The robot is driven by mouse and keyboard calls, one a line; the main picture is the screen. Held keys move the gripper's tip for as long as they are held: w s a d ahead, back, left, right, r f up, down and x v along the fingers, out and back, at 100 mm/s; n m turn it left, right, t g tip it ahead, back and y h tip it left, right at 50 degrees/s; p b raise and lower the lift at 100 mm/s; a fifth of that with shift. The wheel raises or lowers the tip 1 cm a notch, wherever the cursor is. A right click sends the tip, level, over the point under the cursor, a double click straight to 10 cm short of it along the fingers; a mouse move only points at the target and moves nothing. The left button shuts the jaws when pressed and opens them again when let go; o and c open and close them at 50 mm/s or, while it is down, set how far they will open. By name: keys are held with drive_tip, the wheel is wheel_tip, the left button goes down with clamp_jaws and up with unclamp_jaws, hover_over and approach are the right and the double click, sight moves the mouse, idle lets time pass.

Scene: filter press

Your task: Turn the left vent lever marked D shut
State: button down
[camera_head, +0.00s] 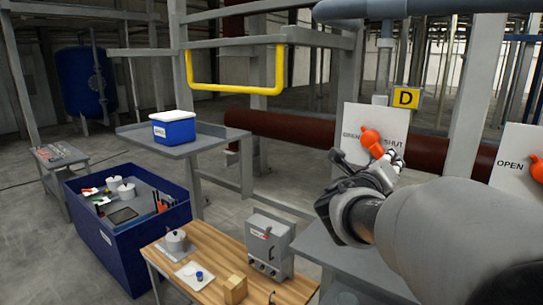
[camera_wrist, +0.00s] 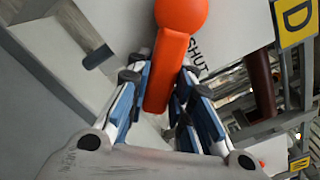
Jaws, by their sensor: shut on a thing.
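The orange vent lever (camera_head: 371,139) is on a white plate (camera_head: 356,122) under the yellow D sign (camera_head: 405,98). The plate reads OPEN on the left and SHUT on the right. The lever's bar slants down and right from its round hub, near the SHUT word. My gripper (camera_head: 386,160) reaches in from the lower right at the bar. In the wrist view the orange bar (camera_wrist: 167,72) lies between the blue-padded fingers of my gripper (camera_wrist: 160,82), which are shut on it. The bar's far end is partly hidden in the head view.
A second plate with an orange lever (camera_head: 537,170) stands at the right edge. A grey pipe (camera_head: 440,8) runs overhead. A wooden table (camera_head: 210,262) with a grey box (camera_head: 268,245), a blue bin (camera_head: 120,250) and a cooler (camera_head: 174,128) stand to the left.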

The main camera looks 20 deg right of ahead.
idle(0.3)
drive_tip(key=c, duration=1.4)
unclamp_jaws()
drive_tip(key=shift+s+a, duration=0.1)
drive_tip(key=v, duration=1.1)
drive_tip(key=shift+s+a, duration=0.3)
